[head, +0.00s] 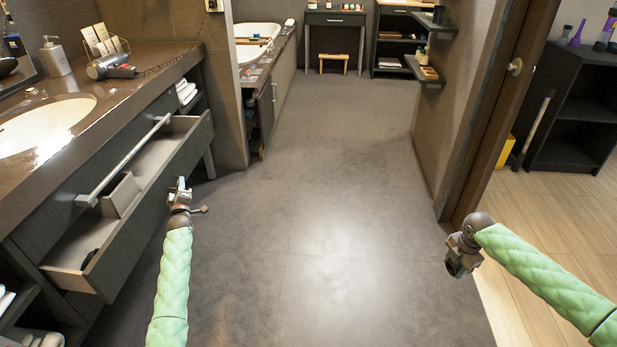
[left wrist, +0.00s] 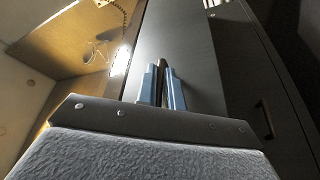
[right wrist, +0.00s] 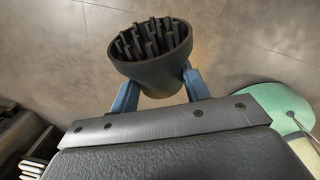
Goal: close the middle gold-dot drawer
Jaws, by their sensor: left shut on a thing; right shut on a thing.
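A grey drawer (head: 160,200) under the vanity counter stands open, with a pale divider box (head: 121,194) and a dark item inside. I can make out no gold dot on it. My left gripper (head: 181,188) is beside the right part of the drawer front; I cannot tell whether they touch. In the left wrist view its blue fingers (left wrist: 162,88) are close together on a thin dark thing I cannot identify, before a grey panel. My right gripper (head: 460,258) is away over the floor near the doorway. In the right wrist view it is shut on a black pronged diffuser (right wrist: 152,45).
A long metal bar (head: 125,158) runs along the counter front above the drawer. A hair dryer (head: 108,67), soap bottle (head: 54,57) and sink (head: 45,122) are on the counter. The door frame (head: 480,125) is at right. The middle floor (head: 320,190) is clear.

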